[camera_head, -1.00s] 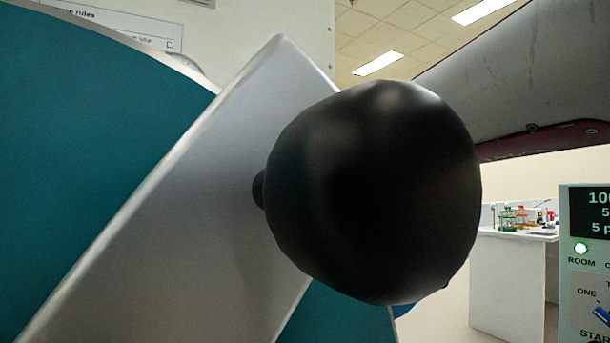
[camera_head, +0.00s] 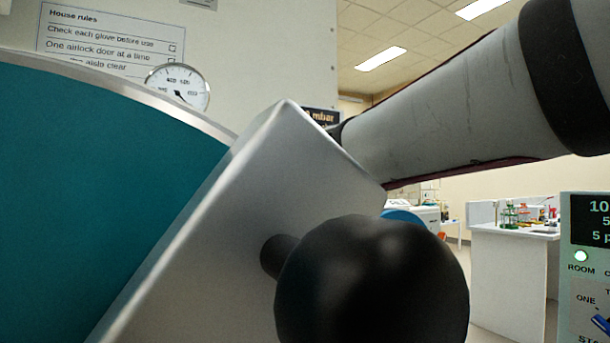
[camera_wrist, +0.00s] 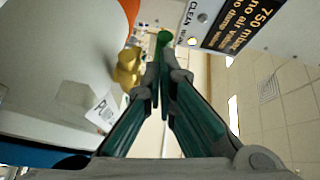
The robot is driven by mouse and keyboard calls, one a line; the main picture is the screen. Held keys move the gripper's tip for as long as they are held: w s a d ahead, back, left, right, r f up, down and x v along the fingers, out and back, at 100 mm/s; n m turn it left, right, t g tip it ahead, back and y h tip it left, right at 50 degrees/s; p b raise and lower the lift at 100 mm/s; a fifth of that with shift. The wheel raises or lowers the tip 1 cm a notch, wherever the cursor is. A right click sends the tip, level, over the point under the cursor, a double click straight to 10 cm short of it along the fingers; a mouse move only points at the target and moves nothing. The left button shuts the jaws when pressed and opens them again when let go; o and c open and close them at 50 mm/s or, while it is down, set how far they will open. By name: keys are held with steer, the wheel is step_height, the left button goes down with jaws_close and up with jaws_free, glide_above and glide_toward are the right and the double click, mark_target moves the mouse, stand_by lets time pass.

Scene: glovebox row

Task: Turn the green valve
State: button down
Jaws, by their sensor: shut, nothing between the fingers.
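In the head view neither the valve nor my fingers show; a grey metal bar (camera_head: 215,215) with a black ball knob (camera_head: 375,285) fills the foreground.
A brass-coloured fitting (camera_wrist: 128,68) is close left of my fingertips. A black sign (camera_wrist: 238,25) is on the panel at right. In the head view are a teal round door (camera_head: 90,180), a gauge (camera_head: 178,86), a rules sheet (camera_head: 110,35) and a white bench (camera_head: 510,270).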

steer(key=shift+w+a, duration=0.1)
steer(key=shift+a, duration=0.15)
stand_by(0.4)
step_height(320, 180, up, 10)
steer(key=shift+d, duration=0.15)
stand_by(0.5)
stand_by(0.3)
